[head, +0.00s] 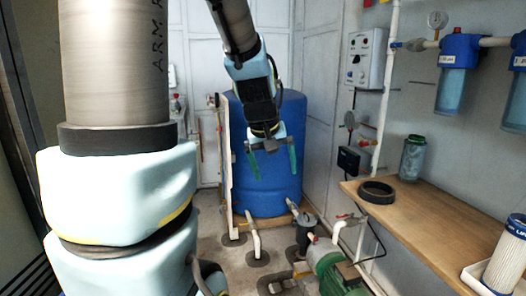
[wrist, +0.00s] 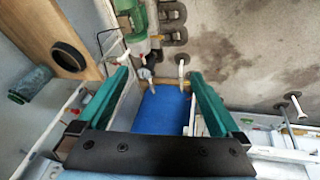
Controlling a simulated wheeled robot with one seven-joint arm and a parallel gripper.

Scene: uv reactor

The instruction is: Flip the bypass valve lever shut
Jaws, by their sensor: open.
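My gripper (head: 272,164) is open and empty, held in the air in front of the blue tank (head: 267,195). In the wrist view its two green fingers (wrist: 158,78) stand wide apart, with the tank (wrist: 165,112) showing between and beyond them. I cannot tell for sure which fitting is the bypass valve lever. A small red handle (head: 344,217) shows on the low white pipe by the pump. Another red fitting (head: 366,141) is on the right wall piping. My gripper touches neither.
A wooden shelf (head: 420,232) on the right holds a black ring (head: 376,192), a jar (head: 411,158) and a white filter cartridge (head: 508,256). A green pump (head: 333,268) and low pipes (head: 254,236) occupy the floor. Blue filter housings (head: 457,75) hang on the right wall.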

